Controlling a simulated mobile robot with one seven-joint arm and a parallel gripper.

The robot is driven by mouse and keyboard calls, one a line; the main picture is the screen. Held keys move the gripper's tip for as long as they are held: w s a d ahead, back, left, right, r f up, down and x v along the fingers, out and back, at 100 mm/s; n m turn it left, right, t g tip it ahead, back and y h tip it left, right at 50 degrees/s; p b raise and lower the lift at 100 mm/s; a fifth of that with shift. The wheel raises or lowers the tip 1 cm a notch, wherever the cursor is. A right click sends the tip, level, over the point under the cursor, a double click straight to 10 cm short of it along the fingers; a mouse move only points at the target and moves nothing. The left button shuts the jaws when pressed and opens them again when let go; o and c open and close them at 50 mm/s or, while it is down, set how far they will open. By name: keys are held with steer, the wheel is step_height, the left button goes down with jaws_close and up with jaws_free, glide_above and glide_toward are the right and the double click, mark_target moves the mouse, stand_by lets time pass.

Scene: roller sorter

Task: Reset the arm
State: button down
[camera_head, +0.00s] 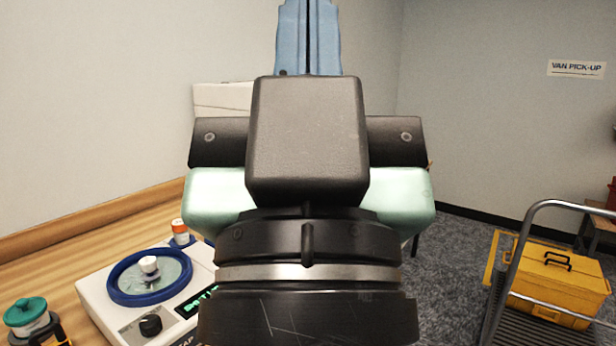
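My gripper (308,140) fills the middle of the view, seen from behind at the end of my raised arm. Its dark housing has black side pieces and pale green parts to the left and right. The fingertips are not clearly seen, so I cannot tell what they hold, if anything. A light blue shape (290,38) with a dark line down its middle shows right above the housing; I cannot tell what it is.
At lower left, a wooden counter (62,262) bears a white device (112,305) with a blue ring, black knob and green display. A green-lidded jar (27,312) and an orange-capped bottle (180,229) are nearby. A cart (497,300) with a yellow case (553,284) stands right, on grey carpet.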

step_height(320, 180, up, 17)
steer(key=p, duration=1.5)
steer(key=shift+r, duration=0.2)
